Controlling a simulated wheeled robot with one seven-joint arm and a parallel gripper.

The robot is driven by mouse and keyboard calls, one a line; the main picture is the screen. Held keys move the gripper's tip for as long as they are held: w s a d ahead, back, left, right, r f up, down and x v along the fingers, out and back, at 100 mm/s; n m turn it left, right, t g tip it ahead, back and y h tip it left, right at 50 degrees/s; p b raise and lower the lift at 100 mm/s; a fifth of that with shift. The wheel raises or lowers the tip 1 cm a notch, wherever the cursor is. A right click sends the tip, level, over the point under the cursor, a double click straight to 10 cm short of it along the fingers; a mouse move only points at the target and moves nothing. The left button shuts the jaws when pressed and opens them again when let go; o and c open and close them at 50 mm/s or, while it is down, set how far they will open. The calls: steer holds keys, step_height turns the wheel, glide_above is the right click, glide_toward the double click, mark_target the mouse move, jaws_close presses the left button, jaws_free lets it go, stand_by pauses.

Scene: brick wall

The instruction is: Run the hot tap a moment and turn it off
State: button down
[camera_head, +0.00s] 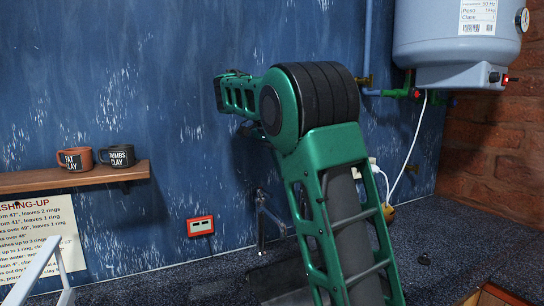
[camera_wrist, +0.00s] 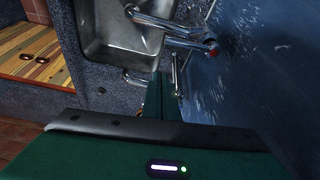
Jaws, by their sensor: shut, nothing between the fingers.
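The metal tap (camera_wrist: 170,30) shows in the wrist view, its pipe reaching over the sink (camera_wrist: 116,42) and a red mark (camera_wrist: 211,51) at its right end. In the head view the tap (camera_head: 262,217) stands against the blue wall, partly hidden by my arm; the sink (camera_head: 277,283) is mostly covered too. My gripper (camera_wrist: 163,80) is shut and empty in the wrist view, below the tap in the picture. A slim metal part shows close to its right side; I cannot tell whether they touch. My gripper is hidden in the head view. I see no running water.
Two mugs (camera_head: 96,158) stand on a wooden shelf (camera_head: 75,178) at left. A red-framed display (camera_head: 200,226) is on the wall. A grey boiler (camera_head: 455,40) with pipes hangs at upper right. A slatted wooden surface (camera_wrist: 35,57) lies left of the sink.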

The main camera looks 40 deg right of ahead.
steer(key=v, duration=0.7)
steer(key=shift+w, duration=0.2)
steer(key=shift+f, duration=0.15)
steer(key=s+d+f+n+g+y, duration=0.1)
steer(key=s+d+f+n, duration=0.1)
steer(key=s+d+f, duration=0.35)
steer(key=s+d+f+n+g+y, duration=0.1)
steer(key=s+d+f+n+y, duration=0.15)
steer(key=s+f, duration=0.6)
steer(key=s+a+f+n+t, duration=0.1)
steer(key=s+a+f+n, duration=0.3)
steer(key=s, duration=0.6)
steer(key=s+a+f+n+t, duration=0.1)
steer(key=s+a+f+n, duration=0.2)
steer(key=s+a+f, duration=0.6)
steer(key=shift+s+a+f+n+y, duration=0.2)
steer(key=shift+s+a+n+y, duration=0.2)
steer(key=shift+a, duration=0.65)
